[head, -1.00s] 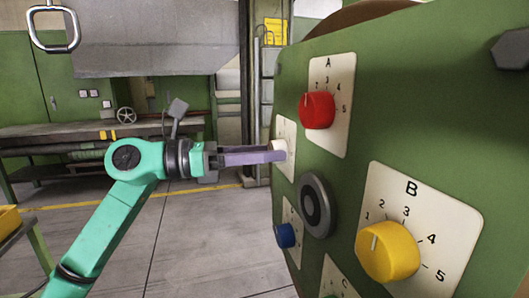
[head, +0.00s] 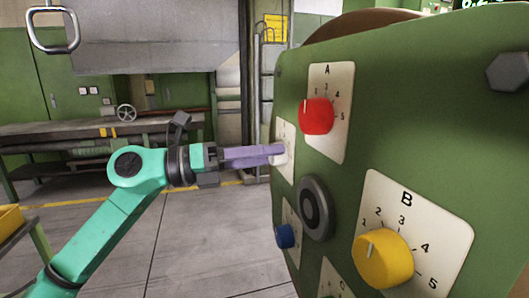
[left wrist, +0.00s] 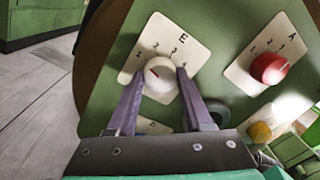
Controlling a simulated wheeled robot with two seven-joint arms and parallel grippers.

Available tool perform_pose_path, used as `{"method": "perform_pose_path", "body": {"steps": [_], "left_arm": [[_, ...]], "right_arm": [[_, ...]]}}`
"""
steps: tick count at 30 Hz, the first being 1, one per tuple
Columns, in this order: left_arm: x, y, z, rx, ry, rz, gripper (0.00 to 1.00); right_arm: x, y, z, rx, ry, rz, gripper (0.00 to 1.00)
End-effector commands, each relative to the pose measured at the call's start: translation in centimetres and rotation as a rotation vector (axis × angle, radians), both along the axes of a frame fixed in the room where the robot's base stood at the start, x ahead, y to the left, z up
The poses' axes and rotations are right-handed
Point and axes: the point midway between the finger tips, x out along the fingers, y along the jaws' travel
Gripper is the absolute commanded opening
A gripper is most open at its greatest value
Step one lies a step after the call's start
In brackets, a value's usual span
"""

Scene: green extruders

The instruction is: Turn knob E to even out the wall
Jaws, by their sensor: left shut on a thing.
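Knob E (left wrist: 159,74) is a white round knob with a red mark on a cream plate lettered E (left wrist: 191,52) in the left wrist view. The mark points to the left side of the dial. My left gripper (left wrist: 155,76) has its two purple fingers on either side of the knob, shut on it. In the head view my left gripper (head: 277,153) reaches in from the left to the panel's left edge. The knob (head: 279,160) is partly hidden there by the fingers. My right gripper is in neither view.
The green panel (head: 420,125) also carries a red knob A (head: 317,117), a yellow knob B (head: 384,259), a blue knob (head: 285,237) and a dark round hub (head: 316,208). A grey bolt head (head: 509,72) juts out at upper right. Open floor (head: 210,240) lies left of the panel.

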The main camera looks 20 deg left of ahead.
Motion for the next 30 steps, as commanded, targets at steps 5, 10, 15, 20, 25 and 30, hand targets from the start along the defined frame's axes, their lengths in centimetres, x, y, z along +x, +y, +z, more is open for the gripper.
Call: {"method": "perform_pose_path", "body": {"steps": [5,10,15,20,25,30], "left_arm": [[-0.03,-0.03,0.07,-0.045,0.072,0.000,0.00],[-0.01,-0.01,0.03,-0.071,0.111,0.001,0.00],[0.00,-0.01,0.01,-0.079,0.124,0.001,0.00],[-0.01,-0.02,0.01,-0.080,0.125,0.000,0.00],[-0.01,-0.02,0.01,-0.080,0.124,0.000,0.62],[-0.02,-0.02,0.00,-0.079,0.123,0.001,0.81]], "right_arm": [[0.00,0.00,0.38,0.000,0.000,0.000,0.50],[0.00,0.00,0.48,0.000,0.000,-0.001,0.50],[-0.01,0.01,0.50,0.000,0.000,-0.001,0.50],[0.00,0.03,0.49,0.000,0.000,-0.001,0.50],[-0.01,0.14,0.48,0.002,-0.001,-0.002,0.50],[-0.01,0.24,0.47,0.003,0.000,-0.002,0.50]]}}
